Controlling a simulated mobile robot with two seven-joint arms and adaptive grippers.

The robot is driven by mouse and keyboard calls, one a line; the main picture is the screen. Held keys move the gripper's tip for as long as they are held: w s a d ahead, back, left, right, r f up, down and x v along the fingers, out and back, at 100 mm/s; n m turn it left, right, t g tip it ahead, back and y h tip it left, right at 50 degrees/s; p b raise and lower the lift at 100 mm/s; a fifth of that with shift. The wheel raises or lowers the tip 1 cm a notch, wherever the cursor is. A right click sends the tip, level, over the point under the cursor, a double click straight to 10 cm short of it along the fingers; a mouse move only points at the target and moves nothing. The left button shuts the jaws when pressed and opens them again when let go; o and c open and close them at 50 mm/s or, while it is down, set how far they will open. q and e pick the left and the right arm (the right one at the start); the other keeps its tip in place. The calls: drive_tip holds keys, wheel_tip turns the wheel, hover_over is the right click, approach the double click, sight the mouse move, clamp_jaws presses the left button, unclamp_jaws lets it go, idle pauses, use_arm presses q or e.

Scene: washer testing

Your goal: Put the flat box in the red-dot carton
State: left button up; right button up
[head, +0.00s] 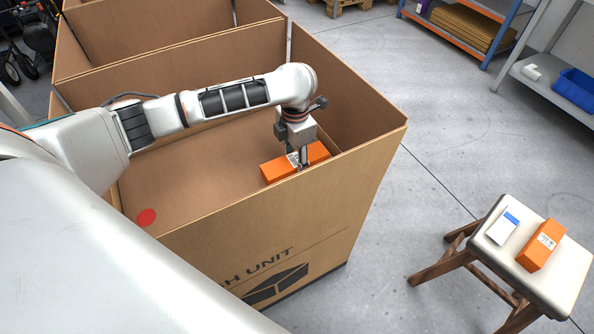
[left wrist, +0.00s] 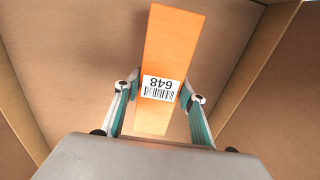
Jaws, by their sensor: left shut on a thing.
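An orange flat box (head: 279,170) with a white barcode label is in my left gripper (head: 303,164), inside the opening of the large brown carton (head: 240,248). A red dot (head: 147,217) shows on this carton's inner wall. In the left wrist view the orange box (left wrist: 170,50) sits between the two fingers of the left gripper (left wrist: 167,92), its label reading 648. Carton walls surround it there. I cannot tell how far the box is above the carton floor. My right gripper is not in view.
A stool (head: 505,262) at the right bears another orange box (head: 541,245) and a white-and-blue box (head: 503,226). More open carton space (head: 150,25) adjoins behind. Shelves stand at the back right, one with a blue bin (head: 577,87). Grey floor between is clear.

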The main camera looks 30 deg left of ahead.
sight(296, 172)
use_arm(q)
drive_tip(key=f+b, duration=0.1)
drive_tip(key=f, duration=0.3)
drive_tip(key=shift+s, duration=0.2)
drive_tip(key=shift+w+f, duration=0.15)
drive_tip(key=shift+f, duration=0.5)
drive_tip(key=o, duration=1.3)
drive_tip(key=shift+o, duration=0.3)
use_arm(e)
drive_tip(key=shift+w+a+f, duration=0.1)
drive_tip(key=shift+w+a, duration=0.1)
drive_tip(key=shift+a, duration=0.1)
